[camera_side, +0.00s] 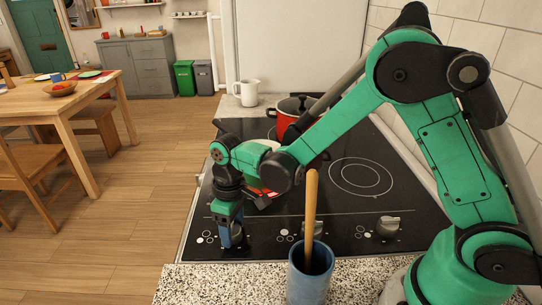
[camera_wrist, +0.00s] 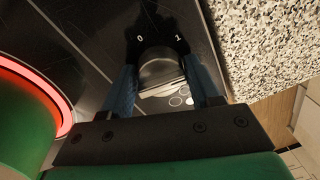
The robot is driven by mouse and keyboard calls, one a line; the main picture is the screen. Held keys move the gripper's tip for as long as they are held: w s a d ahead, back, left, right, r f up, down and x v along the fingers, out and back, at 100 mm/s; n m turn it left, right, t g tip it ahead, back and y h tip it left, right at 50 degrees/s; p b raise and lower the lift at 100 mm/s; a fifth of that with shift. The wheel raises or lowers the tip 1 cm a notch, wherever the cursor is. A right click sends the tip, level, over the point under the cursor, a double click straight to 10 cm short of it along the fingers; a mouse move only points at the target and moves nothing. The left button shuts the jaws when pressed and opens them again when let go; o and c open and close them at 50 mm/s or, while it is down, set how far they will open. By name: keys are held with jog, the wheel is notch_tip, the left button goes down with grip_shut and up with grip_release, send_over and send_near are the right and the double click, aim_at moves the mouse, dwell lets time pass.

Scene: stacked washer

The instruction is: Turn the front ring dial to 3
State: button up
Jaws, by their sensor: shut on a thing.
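My gripper (camera_side: 231,238) points down at the left end of the hob's front row of dials. In the wrist view its two blue fingers (camera_wrist: 161,84) are shut on a grey dial (camera_wrist: 158,68), one on each side. The marks 0 and 1 show on the black panel beyond this dial, and small printed circles (camera_wrist: 182,97) lie by it. The dial's pointer and setting cannot be read. Another grey dial (camera_side: 388,226) stands free at the right of the row. A third is mostly hidden behind a wooden handle.
A burner glows red (camera_side: 262,192) near my arm; its glowing ring (camera_wrist: 67,90) also shows in the wrist view. A red pot (camera_side: 286,121) stands behind. A blue holder (camera_side: 308,281) with an upright wooden handle (camera_side: 311,210) stands in front of the hob (camera_side: 340,205). Open floor lies left.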

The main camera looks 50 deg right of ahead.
aim_at(233, 224)
jog(key=shift+w+d+m, duration=0.1)
jog(key=shift+d+m, duration=0.05)
jog(key=shift+m, duration=0.25)
jog(key=o, duration=1.3)
jog(key=shift+c, duration=0.2)
jog(key=shift+d+r, duration=0.1)
jog(key=shift+r, duration=2.7)
